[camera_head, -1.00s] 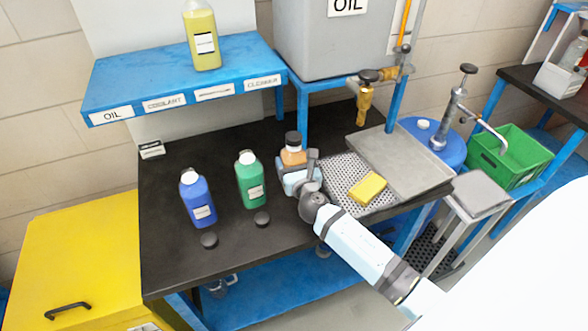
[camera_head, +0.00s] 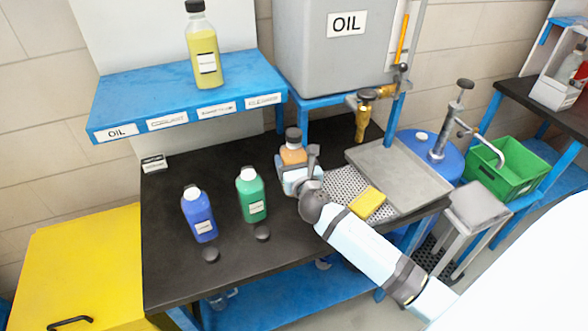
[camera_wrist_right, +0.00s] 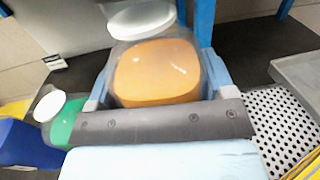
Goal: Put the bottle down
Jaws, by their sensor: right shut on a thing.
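The bottle in my right gripper (camera_head: 297,168) holds orange liquid (camera_head: 293,155) and has a black cap in the head view. In the right wrist view the orange bottle (camera_wrist_right: 158,70) sits between the two fingers, which are shut on it. It looks upright, at the back of the black bench beside the perforated drain plate. The gripper hides its lower part, so I cannot tell whether its base touches the bench. My left gripper is not in view.
A blue bottle (camera_head: 199,215) and a green bottle (camera_head: 252,195) stand on the black bench (camera_head: 190,275), with two black caps before them. A yellow sponge (camera_head: 368,202) lies on the perforated plate. A yellow-liquid bottle (camera_head: 204,55) stands on the blue labelled shelf (camera_head: 150,95).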

